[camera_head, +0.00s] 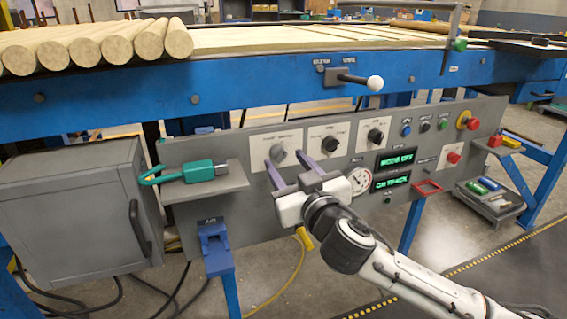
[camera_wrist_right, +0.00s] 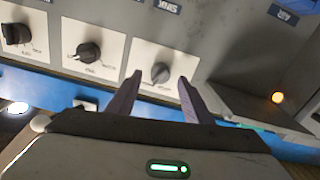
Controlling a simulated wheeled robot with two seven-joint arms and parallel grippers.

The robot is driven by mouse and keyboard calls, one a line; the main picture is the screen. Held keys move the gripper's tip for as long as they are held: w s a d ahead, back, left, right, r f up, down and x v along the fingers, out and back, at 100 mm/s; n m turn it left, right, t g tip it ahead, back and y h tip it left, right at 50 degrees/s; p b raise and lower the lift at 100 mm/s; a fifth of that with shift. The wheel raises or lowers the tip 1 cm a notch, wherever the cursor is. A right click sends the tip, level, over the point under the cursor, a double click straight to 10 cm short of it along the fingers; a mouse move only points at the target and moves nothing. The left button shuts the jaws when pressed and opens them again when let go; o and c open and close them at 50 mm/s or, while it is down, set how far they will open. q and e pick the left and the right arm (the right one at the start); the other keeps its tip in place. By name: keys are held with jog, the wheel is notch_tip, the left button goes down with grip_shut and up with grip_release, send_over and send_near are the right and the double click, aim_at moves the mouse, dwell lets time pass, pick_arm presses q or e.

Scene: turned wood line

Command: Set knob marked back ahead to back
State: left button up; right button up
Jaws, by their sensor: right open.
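Three rotary knobs on white plates sit in a row on the grey control panel. My left gripper is out of view.
A shelf (camera_head: 222,184) with a green-handled tool (camera_head: 198,171) juts out left of the knobs. A gauge (camera_head: 360,181), green displays (camera_head: 395,159) and several buttons lie to the right. The blue conveyor (camera_head: 200,95) with wooden poles (camera_head: 110,44) runs above.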

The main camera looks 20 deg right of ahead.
aim_at(280, 154)
jog(key=shift+w+a, duration=0.1)
jog(key=shift+w, duration=1.15)
